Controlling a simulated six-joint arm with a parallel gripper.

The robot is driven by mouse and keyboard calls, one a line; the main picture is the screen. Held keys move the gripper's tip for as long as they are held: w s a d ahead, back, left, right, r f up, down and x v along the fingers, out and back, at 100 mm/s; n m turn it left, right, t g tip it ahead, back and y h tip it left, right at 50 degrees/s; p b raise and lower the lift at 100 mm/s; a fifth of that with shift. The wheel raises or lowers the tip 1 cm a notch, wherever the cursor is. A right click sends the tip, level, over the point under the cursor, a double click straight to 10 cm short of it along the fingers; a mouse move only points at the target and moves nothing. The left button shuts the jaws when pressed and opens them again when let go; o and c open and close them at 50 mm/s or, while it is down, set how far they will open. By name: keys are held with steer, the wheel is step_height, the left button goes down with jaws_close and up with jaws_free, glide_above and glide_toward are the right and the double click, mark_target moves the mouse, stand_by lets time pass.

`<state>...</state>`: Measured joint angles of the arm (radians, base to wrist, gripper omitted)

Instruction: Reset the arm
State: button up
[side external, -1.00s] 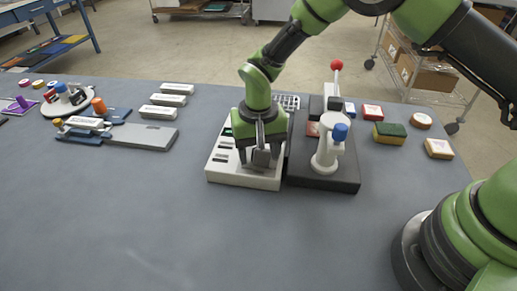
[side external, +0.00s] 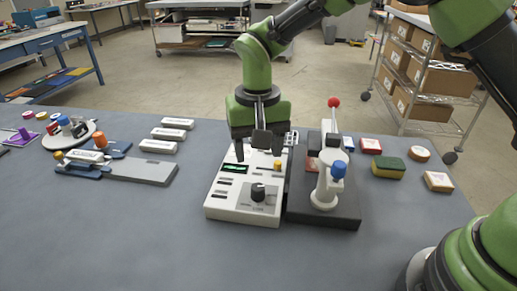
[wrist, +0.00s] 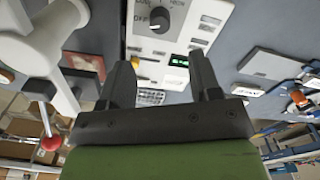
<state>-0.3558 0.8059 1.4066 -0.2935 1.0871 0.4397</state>
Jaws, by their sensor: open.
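My gripper (side external: 257,146) is open and empty. It hangs fingers down above the back part of a white control box (side external: 230,208). The box has a black knob (side external: 258,192), a small green display (side external: 235,169), a yellow button (side external: 277,165) and several dark slots. In the wrist view my two fingers (wrist: 164,75) stand apart, with nothing between them but the view of the box. The black knob (wrist: 159,19) shows beyond the fingertips there, with lettering around it that reads OFF on one side.
Right of the box stands a black base (side external: 325,213) with a white post, blue cap and red-ball lever (side external: 334,102). Further right lie a green-yellow sponge (side external: 388,167) and small blocks. Left are white labelled blocks (side external: 158,146) and a grey plate (side external: 146,170). The front table is clear.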

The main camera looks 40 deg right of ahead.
steer(key=s+d+r+t+y, duration=0.15)
steer(key=s+d+r, duration=0.25)
steer(key=s+r, duration=0.4)
steer(key=s+d+r+t+y, duration=0.1)
steer(key=s+d+r+t, duration=0.3)
steer(key=r, duration=0.5)
steer(key=s+d+t, duration=0.1)
steer(key=s+d, duration=0.1)
steer(key=s, duration=0.7)
steer(key=shift+s+d+t, duration=0.15)
steer(key=shift+d+t, duration=0.1)
steer(key=shift+t, duration=0.1)
